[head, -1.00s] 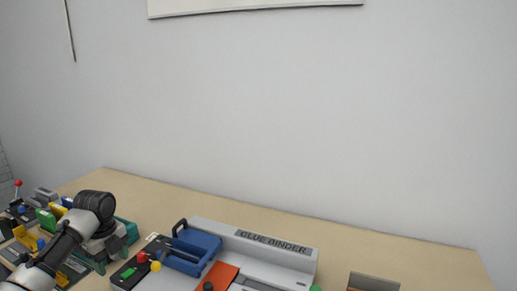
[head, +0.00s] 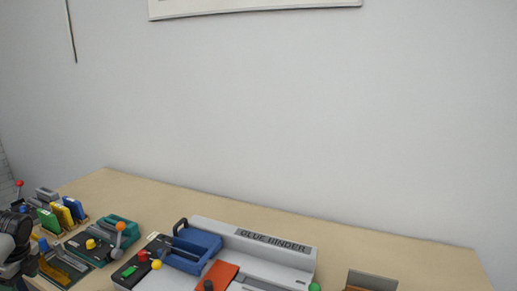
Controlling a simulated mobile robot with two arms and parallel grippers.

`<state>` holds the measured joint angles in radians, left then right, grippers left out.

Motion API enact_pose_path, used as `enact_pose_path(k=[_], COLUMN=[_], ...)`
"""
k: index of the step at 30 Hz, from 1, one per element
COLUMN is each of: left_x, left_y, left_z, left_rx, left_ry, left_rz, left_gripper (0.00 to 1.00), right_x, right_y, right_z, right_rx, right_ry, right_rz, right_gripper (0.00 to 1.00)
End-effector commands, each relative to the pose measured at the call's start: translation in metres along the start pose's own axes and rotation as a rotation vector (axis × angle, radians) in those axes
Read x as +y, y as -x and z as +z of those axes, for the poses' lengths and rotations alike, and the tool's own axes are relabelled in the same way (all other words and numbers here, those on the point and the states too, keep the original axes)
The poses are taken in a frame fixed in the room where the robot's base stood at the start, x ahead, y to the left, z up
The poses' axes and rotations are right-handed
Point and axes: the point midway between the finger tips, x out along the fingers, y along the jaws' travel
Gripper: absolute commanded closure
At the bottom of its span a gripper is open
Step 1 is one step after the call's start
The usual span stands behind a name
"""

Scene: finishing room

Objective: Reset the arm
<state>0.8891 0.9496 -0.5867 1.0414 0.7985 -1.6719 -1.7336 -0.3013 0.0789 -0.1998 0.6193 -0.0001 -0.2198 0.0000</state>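Part of my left arm (head: 12,245) shows at the left edge, low in the head view, as a dark rounded joint with a grey link. It is in front of the left end of the table, and its gripper fingers cannot be made out. My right arm and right gripper are not in view. No object is seen held.
A grey glue binder (head: 262,258) with a blue carriage (head: 193,250) stands on the wooden table (head: 400,250). A teal machine with an orange-knobbed lever (head: 121,228) and a holder with coloured booklets (head: 62,214) are to its left. A brown box (head: 370,281) is at right.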

Motion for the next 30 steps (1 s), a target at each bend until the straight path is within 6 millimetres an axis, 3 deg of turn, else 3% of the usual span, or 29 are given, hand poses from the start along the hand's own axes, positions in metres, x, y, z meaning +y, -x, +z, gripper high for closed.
enact_pose_path(k=[1, 5, 8, 12, 15, 21, 30], left_x=[0.007, 0.029, 0.058, 0.123, 0.178, 0.273, 0.386], left_y=[-0.024, -0.085, -0.138, -0.215, -0.258, -0.304, -0.329], left_z=[0.006, 0.025, 0.044, 0.076, 0.099, 0.126, 0.143], left_rx=[-0.029, -0.123, -0.213, -0.354, -0.427, -0.460, -0.389], left_ry=[0.072, 0.281, 0.452, 0.686, 0.813, 0.946, 1.036], left_rz=[0.004, -0.020, -0.056, -0.150, -0.244, -0.390, -0.471], left_gripper=[0.42, 0.42, 0.42, 0.42, 0.42, 0.42, 0.42], right_x=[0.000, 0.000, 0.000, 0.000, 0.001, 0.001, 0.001], right_y=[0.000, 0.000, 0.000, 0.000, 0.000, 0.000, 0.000], right_z=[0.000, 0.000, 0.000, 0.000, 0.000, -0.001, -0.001], right_rx=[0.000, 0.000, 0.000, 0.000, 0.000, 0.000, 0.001], right_ry=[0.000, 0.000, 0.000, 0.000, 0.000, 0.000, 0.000], right_rz=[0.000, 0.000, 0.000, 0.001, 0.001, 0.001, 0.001], right_gripper=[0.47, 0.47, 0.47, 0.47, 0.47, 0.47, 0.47])
